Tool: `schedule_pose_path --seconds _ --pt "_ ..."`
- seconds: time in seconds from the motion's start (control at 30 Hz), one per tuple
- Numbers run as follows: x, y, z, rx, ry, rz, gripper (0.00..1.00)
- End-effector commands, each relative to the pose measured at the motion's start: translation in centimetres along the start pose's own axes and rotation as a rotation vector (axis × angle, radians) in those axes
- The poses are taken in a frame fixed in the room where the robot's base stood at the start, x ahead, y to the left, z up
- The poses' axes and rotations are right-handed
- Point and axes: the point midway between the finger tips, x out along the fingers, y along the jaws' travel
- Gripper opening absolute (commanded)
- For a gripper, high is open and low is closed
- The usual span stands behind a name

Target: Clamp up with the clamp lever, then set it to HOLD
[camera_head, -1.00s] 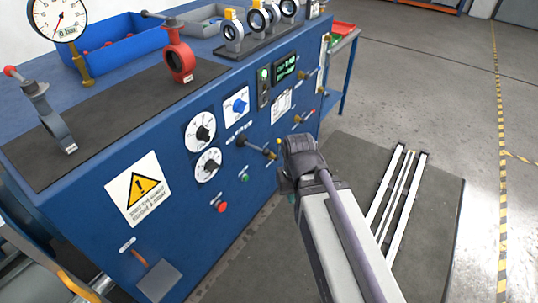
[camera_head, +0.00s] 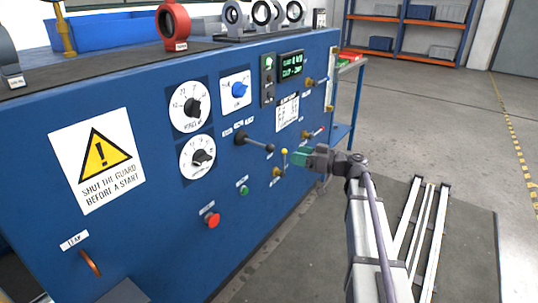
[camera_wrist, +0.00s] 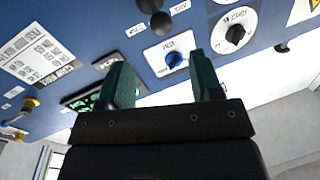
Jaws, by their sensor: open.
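A black lever with a ball end (camera_head: 255,143) sticks out of the blue panel and points right and slightly down in the head view. It looks like the clamp lever, with small labels above it that I cannot read. A dark ball and base at the top of the wrist view (camera_wrist: 160,22) look like the same lever. My gripper (camera_head: 300,157) is to the right of the lever, apart from it, near a yellow-tipped lever (camera_head: 284,156). In the wrist view, the green fingers (camera_wrist: 163,78) are spread with nothing between them.
Two white dials (camera_head: 190,106), a blue knob (camera_head: 239,89) and a lit display (camera_head: 290,66) are on the panel. A red button (camera_head: 211,219) and green button (camera_head: 244,190) sit below. Rails (camera_head: 425,230) lie on the floor mat.

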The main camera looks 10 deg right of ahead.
Motion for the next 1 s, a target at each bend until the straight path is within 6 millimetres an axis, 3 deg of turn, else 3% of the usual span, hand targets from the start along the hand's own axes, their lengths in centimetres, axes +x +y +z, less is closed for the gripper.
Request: schedule_pose_path --seconds 0.17,0.4,0.53,0.87,1.0 --pt "2.3 0.0 0.1 0.002 -0.002 -0.004 0.59" --pt "8.0 0.0 0.1 0.003 -0.003 -0.005 0.59" --pt "10.1 -0.1 0.1 0.003 -0.003 -0.004 0.59" --pt "10.8 -0.1 0.1 0.004 -0.003 -0.002 0.59" --pt "10.8 -0.1 0.1 0.004 -0.003 -0.002 0.46"
